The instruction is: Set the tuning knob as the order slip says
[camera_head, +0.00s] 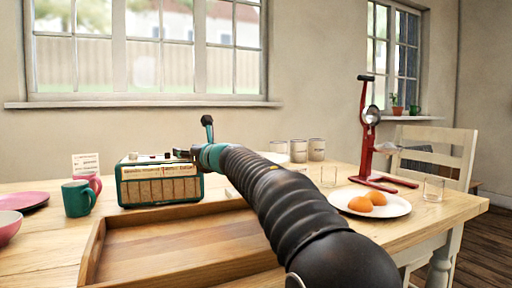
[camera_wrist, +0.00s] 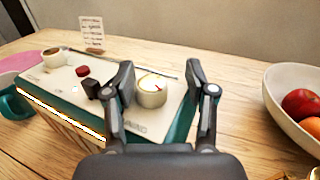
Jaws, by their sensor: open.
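A teal radio with a slatted wooden front (camera_head: 160,184) stands on the table, left of centre in the head view. The wrist view looks down on its cream top (camera_wrist: 62,84). In the head view my gripper (camera_head: 183,153) is small, at the radio's right end. The order slip (camera_head: 86,163) stands behind the mugs; it also shows in the wrist view (camera_wrist: 91,33), its writing unreadable.
A red button (camera_wrist: 82,71), a black block-shaped control (camera_wrist: 92,88) and a thin rod (camera_wrist: 125,67) are also on the radio. A teal mug (camera_head: 76,199) stands left. A fruit bowl (camera_wrist: 285,98) is right. A wooden tray (camera_head: 185,245) lies in front.

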